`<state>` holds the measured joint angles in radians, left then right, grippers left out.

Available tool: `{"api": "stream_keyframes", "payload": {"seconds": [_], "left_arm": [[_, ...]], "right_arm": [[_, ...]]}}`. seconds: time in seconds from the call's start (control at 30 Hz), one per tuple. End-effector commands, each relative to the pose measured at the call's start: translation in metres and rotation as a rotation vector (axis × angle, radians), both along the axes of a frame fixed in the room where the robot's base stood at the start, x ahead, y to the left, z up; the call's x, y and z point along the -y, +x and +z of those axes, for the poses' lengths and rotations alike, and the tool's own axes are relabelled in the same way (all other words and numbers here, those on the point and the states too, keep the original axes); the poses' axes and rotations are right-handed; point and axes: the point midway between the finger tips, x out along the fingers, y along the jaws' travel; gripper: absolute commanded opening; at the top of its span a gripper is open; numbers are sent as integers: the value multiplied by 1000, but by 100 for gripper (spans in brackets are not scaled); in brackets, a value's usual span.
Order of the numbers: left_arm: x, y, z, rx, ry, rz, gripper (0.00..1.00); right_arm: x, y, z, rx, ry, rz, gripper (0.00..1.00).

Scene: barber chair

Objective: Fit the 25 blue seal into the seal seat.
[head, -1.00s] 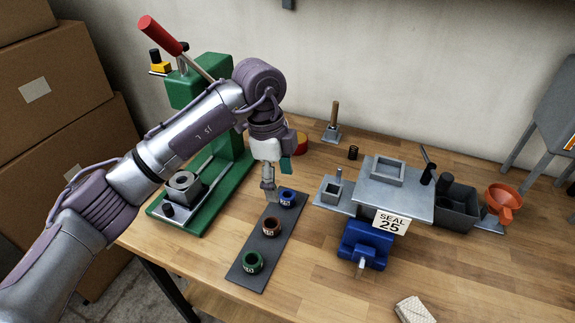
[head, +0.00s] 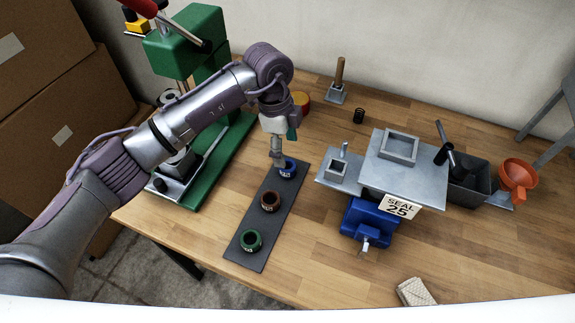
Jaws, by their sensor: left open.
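The blue seal (head: 288,170) lies at the far end of a dark strip (head: 250,216), with a brown ring (head: 270,201) and a green ring (head: 251,241) nearer me. My left gripper (head: 279,164) is open, its fingertips at the left side of the blue seal, partly covering it; I cannot tell whether they touch. A card reading "SEAL 25" (head: 399,206) hangs at the front of a grey plate (head: 410,178) above a blue vise (head: 368,222). A raised square frame (head: 398,147) is on that plate. I cannot tell for sure which part is the seal seat. My right gripper is out of view.
A green press (head: 191,50) stands at the left, partly behind my left arm. A dark bin (head: 470,185) and an orange funnel (head: 518,174) are at the right. A folded cloth (head: 415,291) lies at the front edge. The wood between strip and vise is clear.

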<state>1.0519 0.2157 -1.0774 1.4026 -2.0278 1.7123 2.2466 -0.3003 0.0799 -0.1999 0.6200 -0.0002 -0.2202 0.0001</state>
Motion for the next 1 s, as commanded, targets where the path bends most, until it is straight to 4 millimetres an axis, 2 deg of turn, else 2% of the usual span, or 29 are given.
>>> {"api": "stream_keyframes", "payload": {"seconds": [0.23,0.4,0.67,0.9,0.97,1.0], "left_arm": [[0,-10,-29,-5,2,0,74],[3,-9,-49,-1,-1,0,74],[3,-9,-52,0,0,0,72],[3,-9,-51,0,0,0,32],[3,-9,-51,0,0,0,22],[3,-9,-51,0,0,0,20]], "right_arm": [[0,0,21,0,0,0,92],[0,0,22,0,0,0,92],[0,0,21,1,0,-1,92],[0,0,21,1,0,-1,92],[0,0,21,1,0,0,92],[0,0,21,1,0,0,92]]}}
